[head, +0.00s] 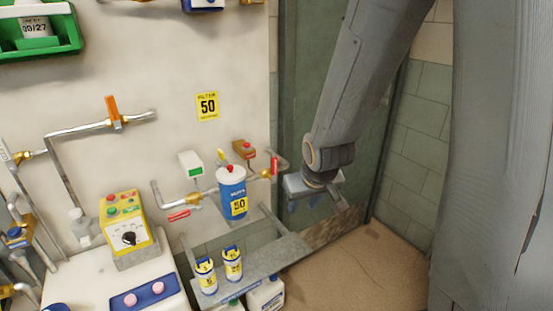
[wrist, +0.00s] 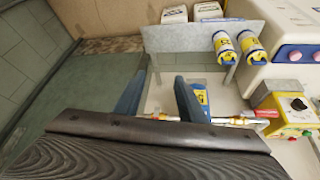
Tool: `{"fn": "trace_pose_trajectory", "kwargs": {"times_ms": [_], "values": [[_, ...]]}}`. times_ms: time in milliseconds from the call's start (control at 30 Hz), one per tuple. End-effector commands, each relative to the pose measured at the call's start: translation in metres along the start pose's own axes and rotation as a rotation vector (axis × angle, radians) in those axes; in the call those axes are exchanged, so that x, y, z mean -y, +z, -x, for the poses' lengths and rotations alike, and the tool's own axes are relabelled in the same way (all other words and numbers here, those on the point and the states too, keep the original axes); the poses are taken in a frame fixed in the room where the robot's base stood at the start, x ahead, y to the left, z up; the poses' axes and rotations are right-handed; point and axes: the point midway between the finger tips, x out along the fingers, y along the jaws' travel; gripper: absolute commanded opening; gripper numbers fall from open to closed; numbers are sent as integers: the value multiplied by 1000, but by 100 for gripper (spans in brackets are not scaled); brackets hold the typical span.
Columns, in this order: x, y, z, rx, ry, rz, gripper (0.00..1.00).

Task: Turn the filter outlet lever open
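The blue filter canister (head: 232,190) with a white top and red knob is on the wall pipework in the head view. A red lever (head: 274,167) stands upright on the pipe to its right. Another red lever (head: 179,216) lies nearly level on the pipe to its left. I cannot read which one is the outlet. My gripper (head: 322,200) is right of the filter, apart from the right lever. In the wrist view my gripper (wrist: 157,88) is open, with nothing between its blue fingers. The filter (wrist: 200,94) shows partly behind one finger; a red lever (wrist: 267,113) is farther right.
A grey shelf (head: 253,270) with two yellow-and-blue cans (head: 232,263) juts out below the filter. A yellow control box (head: 126,222) stands on a white cabinet at left. A green glassy panel (wrist: 85,95) is beside my arm. Floor at right is clear.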

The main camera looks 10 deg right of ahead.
Motion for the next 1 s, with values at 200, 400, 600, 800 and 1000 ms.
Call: {"fn": "trace_pose_trajectory", "kwargs": {"times_ms": [200,400,600,800,1000], "values": [[-14,-82,-66,-360,-28,60,37],[-12,-138,-92,-694,-110,98,37],[-6,-163,-92,-937,-198,106,37],[-3,-169,-87,-1064,-251,101,37],[0,-179,-87,-1097,-264,101,37]]}}
